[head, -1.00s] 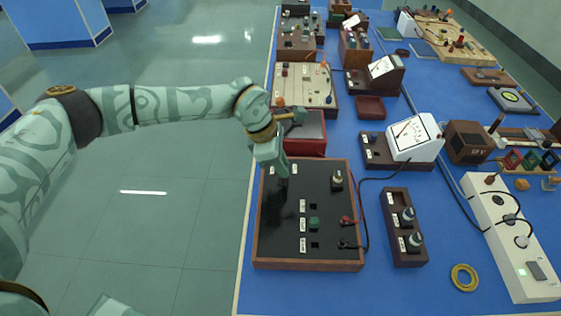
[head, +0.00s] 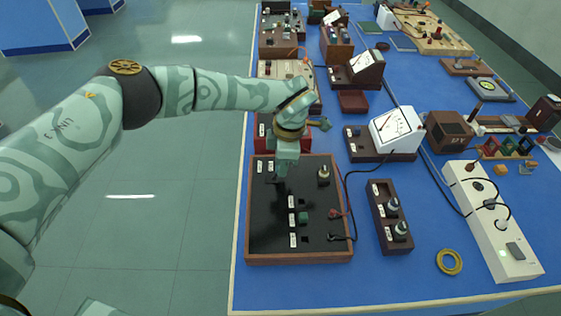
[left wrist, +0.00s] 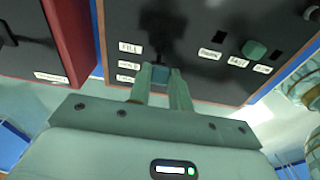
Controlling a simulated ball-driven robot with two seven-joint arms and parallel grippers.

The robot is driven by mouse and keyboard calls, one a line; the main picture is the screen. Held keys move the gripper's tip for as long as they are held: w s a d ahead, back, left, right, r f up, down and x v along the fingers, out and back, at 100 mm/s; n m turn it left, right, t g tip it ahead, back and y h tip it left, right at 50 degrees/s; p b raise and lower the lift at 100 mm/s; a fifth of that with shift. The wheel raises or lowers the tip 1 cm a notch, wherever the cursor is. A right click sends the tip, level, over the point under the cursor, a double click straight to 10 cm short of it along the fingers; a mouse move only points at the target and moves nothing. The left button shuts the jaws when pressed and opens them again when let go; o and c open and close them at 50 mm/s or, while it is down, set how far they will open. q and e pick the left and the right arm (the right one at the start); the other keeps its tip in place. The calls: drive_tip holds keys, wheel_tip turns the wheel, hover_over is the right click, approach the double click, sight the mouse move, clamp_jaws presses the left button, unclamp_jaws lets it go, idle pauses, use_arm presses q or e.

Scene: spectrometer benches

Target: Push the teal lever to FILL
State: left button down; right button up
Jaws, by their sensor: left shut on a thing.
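The teal lever (left wrist: 160,75) shows as a small blue-teal block between my left fingertips in the left wrist view. It belongs to a black panel with a wooden frame (head: 249,215). My left gripper (head: 281,178) is shut on the lever over the panel's upper left part and hides it in the head view. In the left wrist view the gripper (left wrist: 160,85) has three white labels to its left. The label farthest from my palm reads FILL (left wrist: 130,48). The lever looks closer to the lower labels than to FILL. My right gripper is out of view.
A green knob (head: 304,217) sits on the same panel beside other labels. A red-sided box (head: 262,133) stands just behind the panel. A dark block with two knobs (head: 379,225) and a white meter (head: 396,127) stand to the right. Cables run from the panel's right side.

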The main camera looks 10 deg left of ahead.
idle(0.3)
use_arm(q)
drive_tip(key=c, duration=1.3)
unclamp_jaws()
drive_tip(key=shift+d, duration=0.1)
drive_tip(key=r, duration=0.5)
drive_tip(key=d+r+p, duration=0.1)
drive_tip(key=r, duration=0.4)
drive_tip(key=r+p, duration=0.1)
drive_tip(key=r, duration=0.5)
drive_tip(key=shift+w+d+r, duration=0.1)
drive_tip(key=shift+w+d, duration=0.2)
drive_tip(key=shift+d, duration=0.05)
